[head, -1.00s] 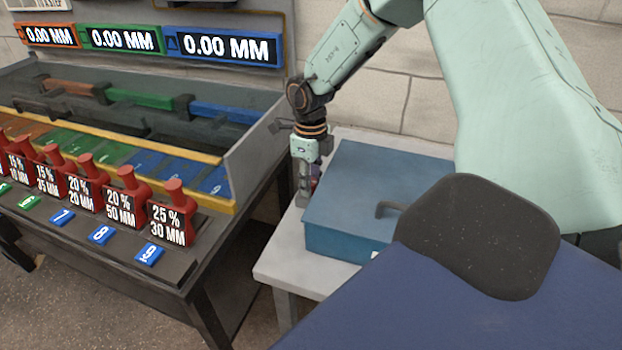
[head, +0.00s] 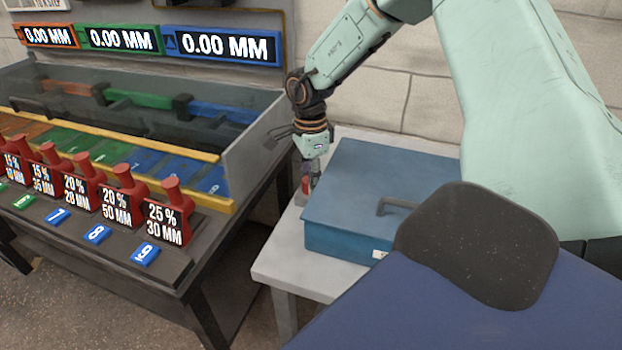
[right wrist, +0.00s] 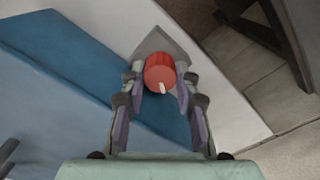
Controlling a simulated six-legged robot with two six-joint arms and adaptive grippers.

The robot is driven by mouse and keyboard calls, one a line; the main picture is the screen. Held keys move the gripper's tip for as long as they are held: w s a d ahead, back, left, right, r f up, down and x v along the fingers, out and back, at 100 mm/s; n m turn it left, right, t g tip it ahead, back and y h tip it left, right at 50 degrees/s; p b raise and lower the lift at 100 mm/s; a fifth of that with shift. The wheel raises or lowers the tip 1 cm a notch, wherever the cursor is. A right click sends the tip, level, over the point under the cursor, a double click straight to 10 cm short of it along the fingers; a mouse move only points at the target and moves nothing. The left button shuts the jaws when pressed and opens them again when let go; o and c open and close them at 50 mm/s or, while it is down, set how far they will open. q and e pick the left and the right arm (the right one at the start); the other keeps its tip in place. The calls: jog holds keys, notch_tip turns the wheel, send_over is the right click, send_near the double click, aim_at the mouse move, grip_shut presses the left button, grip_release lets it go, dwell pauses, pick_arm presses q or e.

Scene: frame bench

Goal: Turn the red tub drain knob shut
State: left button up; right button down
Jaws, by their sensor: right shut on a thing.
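The red drain knob (right wrist: 160,73) with a white pointer mark sits on a grey mount beside the blue tub (right wrist: 75,75). In the head view a bit of the red knob (head: 306,185) shows at the left side of the tub (head: 350,235). My right gripper (head: 310,182) reaches down there from above. In the right wrist view my right gripper's fingers (right wrist: 162,85) are on both sides of the knob and shut on it. The white mark points down and slightly right in that view. My left gripper is not in view.
The tub has a grey handle (head: 397,205) on its lid and stands on a light grey table (head: 270,268). To the left is a dark bench (head: 215,275) with red weights (head: 165,220) and a trough. A narrow gap separates bench and table.

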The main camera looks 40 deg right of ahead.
jog(key=shift+n, duration=1.1)
jog(key=c, duration=1)
grip_release()
jog(key=shift+w+a, duration=0.1)
jog(key=shift+a, duration=0.05)
jog(key=shift+r, duration=4.05)
